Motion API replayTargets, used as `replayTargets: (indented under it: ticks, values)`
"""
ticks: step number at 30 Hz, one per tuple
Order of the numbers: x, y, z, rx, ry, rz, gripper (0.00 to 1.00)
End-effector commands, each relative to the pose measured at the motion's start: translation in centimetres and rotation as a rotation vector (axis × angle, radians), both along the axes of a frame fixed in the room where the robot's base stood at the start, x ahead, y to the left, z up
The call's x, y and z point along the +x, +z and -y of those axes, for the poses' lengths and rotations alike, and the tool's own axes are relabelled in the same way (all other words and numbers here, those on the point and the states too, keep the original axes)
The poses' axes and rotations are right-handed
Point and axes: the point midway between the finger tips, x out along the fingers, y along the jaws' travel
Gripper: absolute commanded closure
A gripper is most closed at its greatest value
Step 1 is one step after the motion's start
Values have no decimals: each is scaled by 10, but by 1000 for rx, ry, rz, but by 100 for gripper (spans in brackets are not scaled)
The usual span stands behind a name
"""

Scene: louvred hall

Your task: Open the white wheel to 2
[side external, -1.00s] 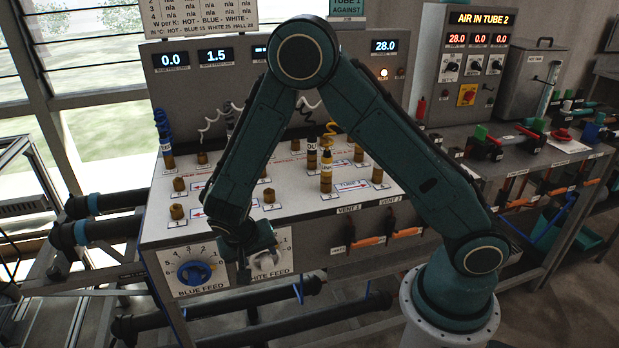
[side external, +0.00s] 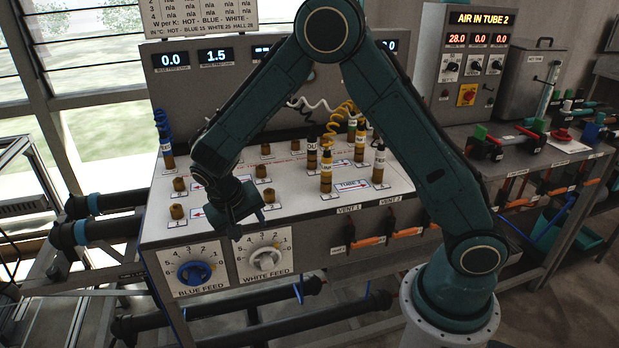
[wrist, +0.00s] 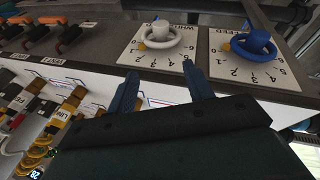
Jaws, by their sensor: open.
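The white wheel (side external: 265,259) is on the WHITE FEED dial plate on the front of the bench. It also shows at the top of the wrist view (wrist: 160,36), upside down. A small yellowish mark is at its upper right in the side view, towards the low numbers; I cannot read its exact number. My gripper (side external: 237,234) is above and to the left of the white wheel, apart from it. In the wrist view my gripper (wrist: 160,72) has its two fingers spread, with nothing between them, and the wheel lies beyond the tips.
The blue wheel (side external: 194,273) on the BLUE FEED plate is close on the left. Brass sockets and plugs with coiled hoses stand on the bench top (side external: 225,200). Orange vent handles (side external: 370,240) are to the right. Space in front of the dials looks clear.

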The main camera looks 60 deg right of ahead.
Motion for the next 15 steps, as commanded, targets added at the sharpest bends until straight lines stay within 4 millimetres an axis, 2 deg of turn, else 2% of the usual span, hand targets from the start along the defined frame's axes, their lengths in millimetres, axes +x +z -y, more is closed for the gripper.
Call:
replayTargets:
  ticks: [15]
  values:
    - [32,19,49,91,159,-110,48]
